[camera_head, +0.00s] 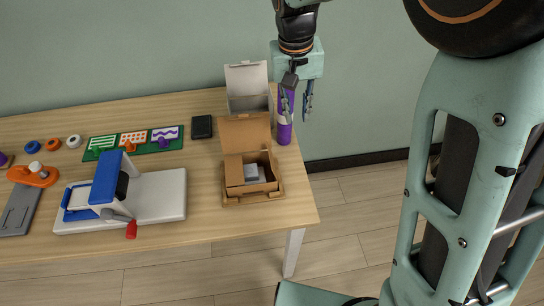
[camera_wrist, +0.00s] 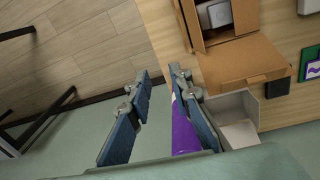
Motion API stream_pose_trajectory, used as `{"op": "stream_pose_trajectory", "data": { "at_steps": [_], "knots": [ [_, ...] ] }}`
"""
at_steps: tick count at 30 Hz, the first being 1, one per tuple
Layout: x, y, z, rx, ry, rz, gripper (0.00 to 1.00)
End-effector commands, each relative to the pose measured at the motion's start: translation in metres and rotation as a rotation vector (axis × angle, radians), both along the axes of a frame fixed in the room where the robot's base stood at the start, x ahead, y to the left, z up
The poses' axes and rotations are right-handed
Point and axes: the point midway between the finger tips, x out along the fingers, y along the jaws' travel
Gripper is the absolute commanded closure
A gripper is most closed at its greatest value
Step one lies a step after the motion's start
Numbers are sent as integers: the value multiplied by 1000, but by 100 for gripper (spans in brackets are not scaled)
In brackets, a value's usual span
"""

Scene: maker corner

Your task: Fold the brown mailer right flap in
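The brown mailer (camera_head: 234,183) is an open cardboard box near the table's right end, with its lid (camera_head: 245,131) leaning back and a grey item (camera_head: 253,173) inside. It also shows at the top of the wrist view, with the lid (camera_wrist: 240,62) nearest. A small flap stands along its left side; I cannot make out the right flap clearly. My gripper (camera_head: 297,108) is open and empty, high up behind and to the right of the mailer, by the purple bottle.
A purple bottle (camera_head: 284,131) stands right of the mailer, close to my gripper. An open white box (camera_head: 246,76) stands behind the lid. A black block (camera_head: 202,127), a green board (camera_head: 110,146) and a blue-and-white press (camera_head: 155,198) lie left. Right of the table is open floor.

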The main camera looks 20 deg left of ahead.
Motion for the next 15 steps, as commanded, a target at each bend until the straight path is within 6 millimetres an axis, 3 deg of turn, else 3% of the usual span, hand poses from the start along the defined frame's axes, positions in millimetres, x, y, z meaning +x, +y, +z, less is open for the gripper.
{"op": "stream_pose_trajectory", "data": {
  "at_steps": [1, 6, 10, 15],
  "knots": [
    [-11, 20, -13, -35, 5, 27, 81],
    [-39, 61, -28, -137, -5, 63, 81],
    [-51, 78, -32, -180, -20, 74, 81],
    [-55, 81, -38, -198, -27, 75, 81]
  ]
}}
